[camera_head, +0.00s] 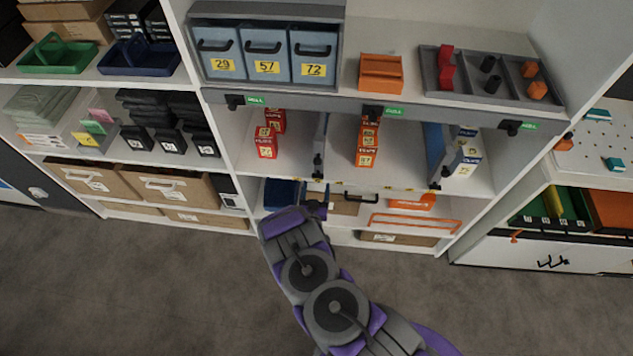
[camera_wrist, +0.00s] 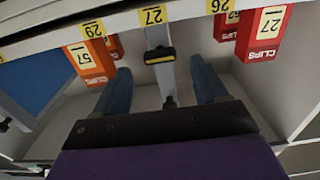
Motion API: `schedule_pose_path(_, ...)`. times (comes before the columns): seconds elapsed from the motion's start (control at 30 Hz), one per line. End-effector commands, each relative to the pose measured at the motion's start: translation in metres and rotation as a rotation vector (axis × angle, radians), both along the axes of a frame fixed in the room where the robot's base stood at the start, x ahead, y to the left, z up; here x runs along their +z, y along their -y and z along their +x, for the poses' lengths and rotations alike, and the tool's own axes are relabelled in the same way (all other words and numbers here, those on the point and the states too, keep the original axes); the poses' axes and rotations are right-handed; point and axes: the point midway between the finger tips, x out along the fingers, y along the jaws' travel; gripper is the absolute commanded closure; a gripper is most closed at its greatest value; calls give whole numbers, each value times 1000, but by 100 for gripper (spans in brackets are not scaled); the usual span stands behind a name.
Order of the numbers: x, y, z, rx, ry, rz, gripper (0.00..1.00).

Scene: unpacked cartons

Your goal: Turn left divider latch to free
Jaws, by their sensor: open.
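The left divider (camera_head: 321,138) is a thin grey panel on the middle shelf, between red boxes and orange boxes. Its dark latch (camera_head: 318,166) is at the lower front end. In the wrist view, which looks upside down, the latch (camera_wrist: 159,55) shows as a black piece with a yellow face on the grey divider front. My gripper (camera_wrist: 159,67) is open and empty, its two blue fingers on either side of the divider front in the picture. I cannot tell whether they touch the latch. In the head view my gripper (camera_head: 318,206) is low in front of the shelf, its fingers unclear.
Red boxes (camera_head: 266,147) and orange boxes (camera_head: 367,146) stand on either side. The blue right divider (camera_head: 433,142) has its own latch (camera_head: 435,185). The shelf edge carries yellow number labels (camera_wrist: 152,16). A rail with pull knobs (camera_head: 373,112) runs above.

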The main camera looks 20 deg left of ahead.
Motion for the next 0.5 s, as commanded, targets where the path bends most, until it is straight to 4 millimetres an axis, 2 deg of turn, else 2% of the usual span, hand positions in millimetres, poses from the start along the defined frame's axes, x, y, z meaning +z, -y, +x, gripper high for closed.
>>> schedule_pose_path(0.03,1,-2,9,0,3,4,28)
schedule_pose_path(0.2,0,-7,26,-1,1,2,28)
schedule_pose_path(0.5,1,-9,34,2,0,0,28)
